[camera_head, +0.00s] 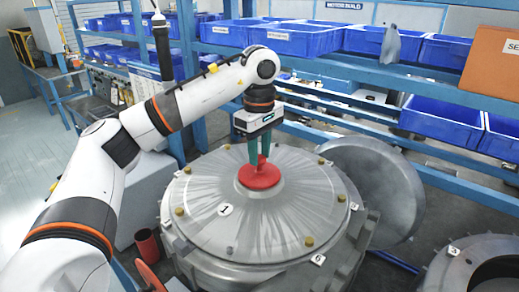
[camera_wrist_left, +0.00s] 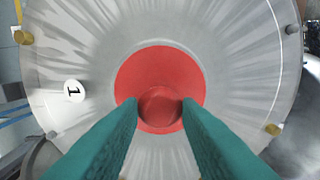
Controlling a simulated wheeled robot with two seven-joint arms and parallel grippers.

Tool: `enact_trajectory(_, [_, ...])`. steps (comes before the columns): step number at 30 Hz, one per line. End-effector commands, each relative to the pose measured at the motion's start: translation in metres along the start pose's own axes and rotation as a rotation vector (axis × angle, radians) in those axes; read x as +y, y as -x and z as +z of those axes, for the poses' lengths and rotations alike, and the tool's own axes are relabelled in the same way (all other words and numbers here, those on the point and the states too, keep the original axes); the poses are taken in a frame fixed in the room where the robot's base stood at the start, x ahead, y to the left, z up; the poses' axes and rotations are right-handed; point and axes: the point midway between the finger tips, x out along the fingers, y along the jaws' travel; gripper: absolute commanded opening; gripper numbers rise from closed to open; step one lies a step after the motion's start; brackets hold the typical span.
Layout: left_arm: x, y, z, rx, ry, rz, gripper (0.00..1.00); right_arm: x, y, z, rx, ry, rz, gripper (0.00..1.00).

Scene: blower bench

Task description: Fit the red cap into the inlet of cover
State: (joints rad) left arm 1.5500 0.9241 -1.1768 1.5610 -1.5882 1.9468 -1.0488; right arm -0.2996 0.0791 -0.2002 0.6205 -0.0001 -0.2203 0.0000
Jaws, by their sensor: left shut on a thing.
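The red cap (camera_head: 262,178) is a round disc with a raised knob. It sits at the centre of the grey metal cover (camera_head: 290,215), over the inlet, which it hides. My left gripper (camera_head: 259,158) points down from above, its green fingers shut on the cap's knob. In the left wrist view the cap (camera_wrist_left: 160,75) lies flat against the cover (camera_wrist_left: 225,35), with the fingertips (camera_wrist_left: 160,108) on either side of the knob. I cannot tell how deep the cap is seated. My right gripper is not in view.
A round grey metal lid (camera_head: 375,185) leans behind the cover at right. Another metal housing (camera_head: 480,265) stands at the lower right. Blue bins (camera_head: 295,40) fill the blue rack behind. A red cylinder (camera_head: 147,245) stands at lower left. Brass-coloured bolts ring the cover.

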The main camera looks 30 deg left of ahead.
Motion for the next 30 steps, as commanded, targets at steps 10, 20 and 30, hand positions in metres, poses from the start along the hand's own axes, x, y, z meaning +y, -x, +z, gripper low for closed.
enact_trajectory(10, [0.000, 0.000, 0.000, 0.000, 0.000, -0.001, 0.55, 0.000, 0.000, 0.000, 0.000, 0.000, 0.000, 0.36])
enact_trajectory(20, [0.000, 0.001, 0.000, 0.000, 0.000, 0.000, 0.56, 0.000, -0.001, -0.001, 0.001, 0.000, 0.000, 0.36])
enact_trajectory(30, [0.000, 0.054, 0.000, -0.001, 0.002, -0.006, 0.56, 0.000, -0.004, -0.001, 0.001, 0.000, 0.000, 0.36])
